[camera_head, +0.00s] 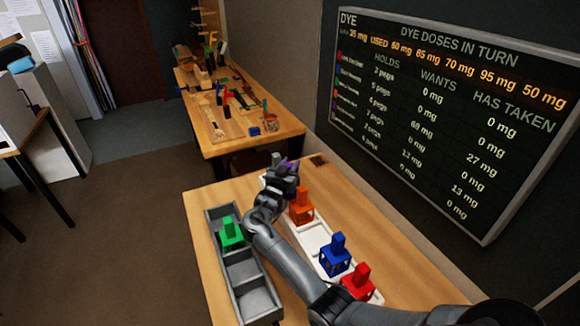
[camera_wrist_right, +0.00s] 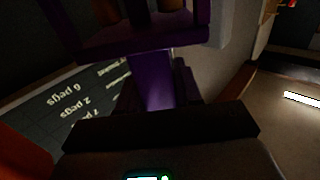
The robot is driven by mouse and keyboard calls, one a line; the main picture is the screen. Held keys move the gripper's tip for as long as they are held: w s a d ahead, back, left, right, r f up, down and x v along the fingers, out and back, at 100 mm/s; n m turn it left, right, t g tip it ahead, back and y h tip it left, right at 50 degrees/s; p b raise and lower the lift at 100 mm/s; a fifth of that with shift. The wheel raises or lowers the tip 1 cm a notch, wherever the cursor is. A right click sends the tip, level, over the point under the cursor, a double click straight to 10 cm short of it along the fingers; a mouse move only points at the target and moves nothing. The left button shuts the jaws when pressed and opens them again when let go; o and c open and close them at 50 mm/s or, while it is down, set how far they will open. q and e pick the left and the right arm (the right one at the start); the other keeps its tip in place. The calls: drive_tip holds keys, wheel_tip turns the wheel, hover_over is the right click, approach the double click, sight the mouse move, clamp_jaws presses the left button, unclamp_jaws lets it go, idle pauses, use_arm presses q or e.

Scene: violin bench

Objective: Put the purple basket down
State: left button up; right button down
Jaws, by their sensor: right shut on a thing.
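The purple basket (camera_head: 291,166) is mostly hidden behind my right gripper (camera_head: 284,168) in the head view. Its purple handle (camera_wrist_right: 152,82) fills the middle of the right wrist view, with the basket's body (camera_wrist_right: 140,38) above it in the picture. My right gripper is shut on the handle. It is by the far end of the white tray (camera_head: 312,235); I cannot tell whether the basket touches the tray. My left gripper is not in view.
An orange basket (camera_head: 301,212), a blue basket (camera_head: 336,259) and a red basket (camera_head: 358,286) stand along the white tray. A green basket (camera_head: 230,236) sits in the grey divided tray (camera_head: 240,271), whose nearer compartments are empty. A dose board (camera_head: 440,120) hangs behind.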

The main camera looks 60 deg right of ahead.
drive_tip(key=shift+f, duration=0.15)
drive_tip(key=c, duration=0.8)
unclamp_jaws()
drive_tip(key=shift+o, duration=0.2)
drive_tip(key=shift+r, duration=0.3)
drive_tip(key=p+v, duration=0.1)
drive_tip(key=v, duration=1.1)
drive_tip(key=shift+p, duration=0.3)
